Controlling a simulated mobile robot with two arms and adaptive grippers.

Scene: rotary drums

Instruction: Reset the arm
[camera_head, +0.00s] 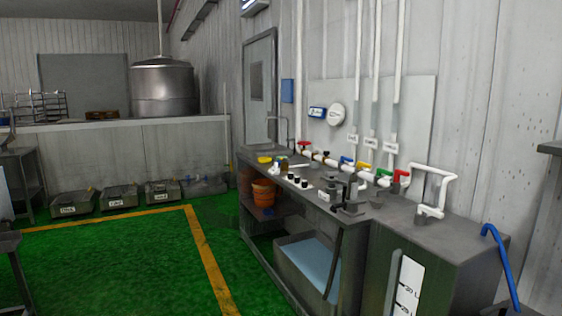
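Neither of my arms nor grippers can be made out in the head view. A grey metal workbench (392,212) runs along the right wall. Above it is a white pipe manifold (325,160) with red, blue, yellow and green valve handles. Small dark metal fittings (350,194) and several small black-and-white pieces stand on the bench top. Their details are too small to tell.
An orange bucket (263,193) and a bin with a blue inside (310,262) are under the bench. A blue hose (502,265) hangs at the right. Labelled grey bins (118,197) line the back wall. The green floor (120,265) is open.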

